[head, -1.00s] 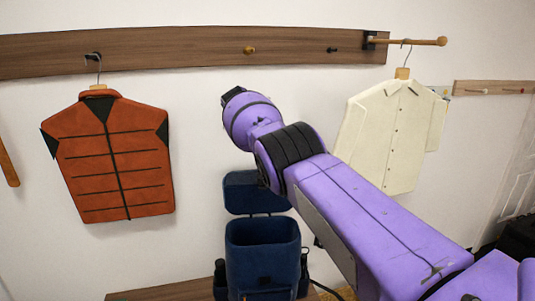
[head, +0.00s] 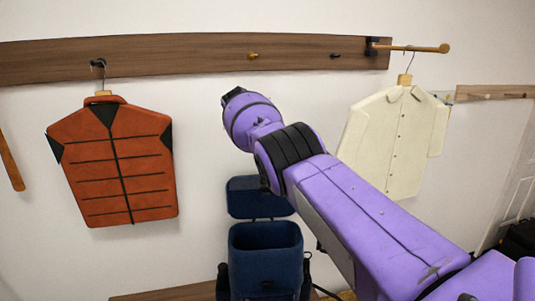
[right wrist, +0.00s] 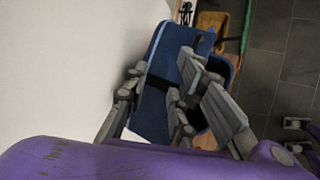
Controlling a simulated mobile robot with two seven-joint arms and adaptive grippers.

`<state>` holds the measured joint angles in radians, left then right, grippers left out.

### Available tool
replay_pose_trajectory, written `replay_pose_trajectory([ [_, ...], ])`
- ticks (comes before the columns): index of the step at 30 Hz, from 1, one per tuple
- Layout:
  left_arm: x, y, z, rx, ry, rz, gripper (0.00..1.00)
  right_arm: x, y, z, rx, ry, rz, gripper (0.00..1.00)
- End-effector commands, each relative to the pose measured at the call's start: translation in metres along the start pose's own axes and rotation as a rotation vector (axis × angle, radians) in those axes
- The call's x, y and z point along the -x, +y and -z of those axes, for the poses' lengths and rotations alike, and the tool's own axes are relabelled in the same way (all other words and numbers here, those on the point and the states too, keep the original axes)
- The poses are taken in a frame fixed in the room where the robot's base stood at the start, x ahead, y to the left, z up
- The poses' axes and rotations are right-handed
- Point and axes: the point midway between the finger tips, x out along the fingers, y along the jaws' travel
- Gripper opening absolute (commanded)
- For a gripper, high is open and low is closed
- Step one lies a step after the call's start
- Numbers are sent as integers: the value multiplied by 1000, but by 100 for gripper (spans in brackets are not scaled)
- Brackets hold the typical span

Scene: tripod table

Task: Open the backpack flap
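The navy backpack (head: 265,274) hangs low at the wall in the head view, its top opening showing. Its flap (head: 243,203) stands raised behind the opening, against the wall, partly hidden by my right arm. In the right wrist view the flap is a blue panel (right wrist: 157,60), with the bag's dark opening to its right. My right gripper (right wrist: 158,82) has its grey fingers spread apart, with the flap seen between and beyond them. I cannot tell whether a finger touches it. In the head view its fingers are hidden behind my purple arm. My left gripper is out of view.
A wooden rail (head: 190,58) with pegs runs along the wall. An orange vest (head: 120,165) hangs at left and a cream shirt (head: 385,140) at right. A wooden bench (head: 165,293) lies below. The wall between vest and backpack is clear.

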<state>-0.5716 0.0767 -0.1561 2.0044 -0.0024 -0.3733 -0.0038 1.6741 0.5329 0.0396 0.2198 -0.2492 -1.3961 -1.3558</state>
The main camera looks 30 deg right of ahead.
Motion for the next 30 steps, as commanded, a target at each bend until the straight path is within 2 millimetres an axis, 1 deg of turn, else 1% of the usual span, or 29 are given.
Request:
replay_pose_trajectory([
  [3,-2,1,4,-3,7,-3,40,1,0,0,0,0,-1,24],
  [8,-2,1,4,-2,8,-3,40,7,2,0,-1,0,-3,24],
  [14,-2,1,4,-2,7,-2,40,26,2,0,-2,1,-5,24],
  [16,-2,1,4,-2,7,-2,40,36,1,0,-1,1,-5,24],
  [18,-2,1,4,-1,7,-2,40,56,2,0,0,2,-7,24],
  [21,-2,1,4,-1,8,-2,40,78,1,0,-1,1,-5,24],
  [24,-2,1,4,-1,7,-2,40,96,0,0,0,1,-4,24],
  [27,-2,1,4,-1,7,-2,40,109,0,0,0,1,-3,24],
  [30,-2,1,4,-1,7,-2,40,117,0,0,0,1,-1,24],
])
